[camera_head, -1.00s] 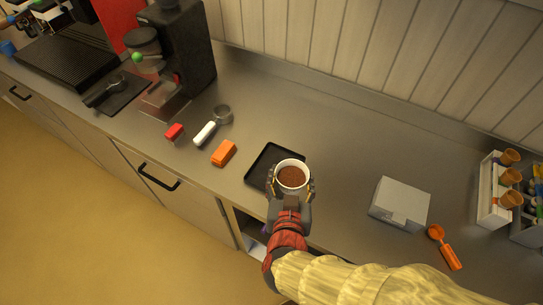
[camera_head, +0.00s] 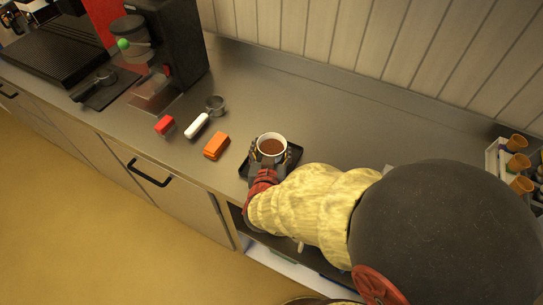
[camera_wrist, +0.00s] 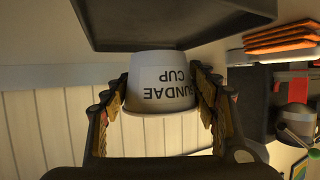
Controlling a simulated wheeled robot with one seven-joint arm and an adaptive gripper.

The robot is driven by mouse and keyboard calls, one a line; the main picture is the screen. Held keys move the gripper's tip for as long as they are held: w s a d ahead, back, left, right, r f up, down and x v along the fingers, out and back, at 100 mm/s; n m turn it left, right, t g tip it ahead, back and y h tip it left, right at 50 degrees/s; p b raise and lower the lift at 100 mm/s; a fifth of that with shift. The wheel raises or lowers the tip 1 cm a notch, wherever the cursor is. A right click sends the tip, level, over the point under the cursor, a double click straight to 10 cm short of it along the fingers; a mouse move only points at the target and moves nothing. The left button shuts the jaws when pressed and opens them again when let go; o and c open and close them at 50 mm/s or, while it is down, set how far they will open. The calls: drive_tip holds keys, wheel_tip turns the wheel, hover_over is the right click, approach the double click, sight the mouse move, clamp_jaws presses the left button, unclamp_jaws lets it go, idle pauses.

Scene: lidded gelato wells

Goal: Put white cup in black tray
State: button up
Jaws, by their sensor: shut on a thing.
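The white cup (camera_head: 271,149) holds brown contents and is upright between my fingers. In the wrist view the cup (camera_wrist: 162,78) appears upside down, with "SUNDAE CUP" on its side. My gripper (camera_head: 270,157) is shut on the cup from both sides; its yellowish finger pads also show in the wrist view (camera_wrist: 163,92). The black tray (camera_head: 297,156) lies on the counter under and around the cup in the head view, partly hidden by my gripper and arm. In the wrist view the tray (camera_wrist: 160,22) is close to the cup's base; I cannot tell whether they touch.
An orange block (camera_head: 216,146), a white-handled scoop (camera_head: 198,126) and a red block (camera_head: 165,125) lie left of the tray. A grinder (camera_head: 165,50) stands at the back left. A rack with orange cones (camera_head: 517,162) is at far right. The counter behind the tray is clear.

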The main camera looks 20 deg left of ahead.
drive_tip(key=shift+f+b, duration=0.7)
drive_tip(key=shift+f, duration=0.8)
drive_tip(key=shift+f, duration=0.2)
drive_tip(key=o, duration=1.2)
drive_tip(key=shift+r, duration=0.1)
drive_tip(key=shift+s+r, duration=0.15)
drive_tip(key=shift+r, duration=0.05)
drive_tip(key=p+v, duration=0.4)
drive_tip(key=v, duration=0.6)
drive_tip(key=shift+s+r, duration=0.15)
drive_tip(key=shift+r, duration=0.05)
drive_tip(key=shift+s+d+r, duration=0.15)
drive_tip(key=shift+s+d, duration=0.15)
drive_tip(key=shift+s, duration=0.3)
